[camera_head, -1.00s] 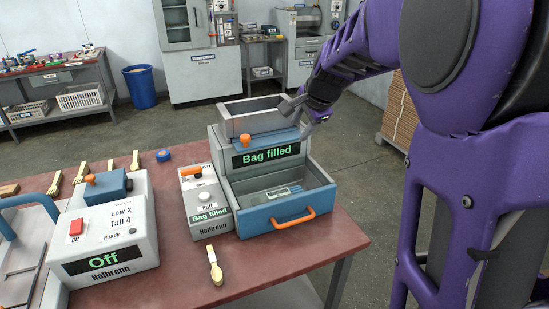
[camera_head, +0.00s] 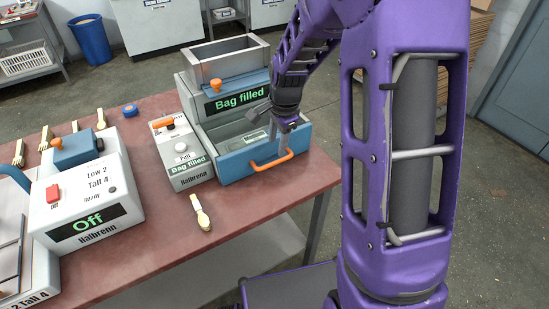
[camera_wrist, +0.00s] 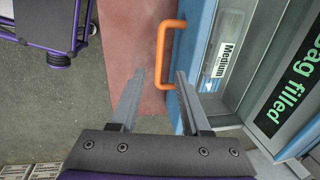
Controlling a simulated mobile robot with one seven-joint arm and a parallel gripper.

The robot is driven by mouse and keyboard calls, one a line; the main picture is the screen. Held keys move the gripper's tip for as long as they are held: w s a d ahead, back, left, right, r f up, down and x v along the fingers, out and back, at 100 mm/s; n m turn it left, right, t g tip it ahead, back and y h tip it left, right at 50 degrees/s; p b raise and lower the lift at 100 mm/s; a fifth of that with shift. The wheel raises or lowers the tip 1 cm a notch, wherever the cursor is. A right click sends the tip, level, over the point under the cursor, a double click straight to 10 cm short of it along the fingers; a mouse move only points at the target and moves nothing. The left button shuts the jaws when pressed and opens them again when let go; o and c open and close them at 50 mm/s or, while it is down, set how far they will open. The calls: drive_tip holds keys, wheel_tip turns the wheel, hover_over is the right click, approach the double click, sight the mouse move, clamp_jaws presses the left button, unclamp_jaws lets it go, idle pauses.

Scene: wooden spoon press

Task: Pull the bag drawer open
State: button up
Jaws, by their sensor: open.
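The bag drawer (camera_head: 228,168) is a blue-fronted tray with grey walls, low on the grey bag machine. Its orange handle (camera_head: 270,161) is on the front face. The handle (camera_wrist: 160,50) also shows in the wrist view, beside the blue front (camera_wrist: 192,45). A bag labelled Medium (camera_wrist: 226,60) lies inside the tray. My gripper (camera_head: 268,128) is open and empty above the drawer's front right part. In the wrist view, the near end of the handle lies between my fingertips (camera_wrist: 161,75); whether they are at its height is unclear.
The machine's display (camera_head: 235,98) reads "Bag filled". A control box (camera_head: 183,155) stands left of the drawer, and a white machine (camera_head: 85,205) reading "Off" farther left. The table (camera_head: 235,220) is clear before the handle.

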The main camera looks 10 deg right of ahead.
sight(274, 162)
drive_tip(key=f, duration=0.2)
drive_tip(key=w+f, duration=0.1)
drive_tip(key=f, duration=0.4)
drive_tip(key=shift+w+a+f, duration=0.2)
drive_tip(key=shift+a+f, duration=0.05)
clamp_jaws()
idle(1.1)
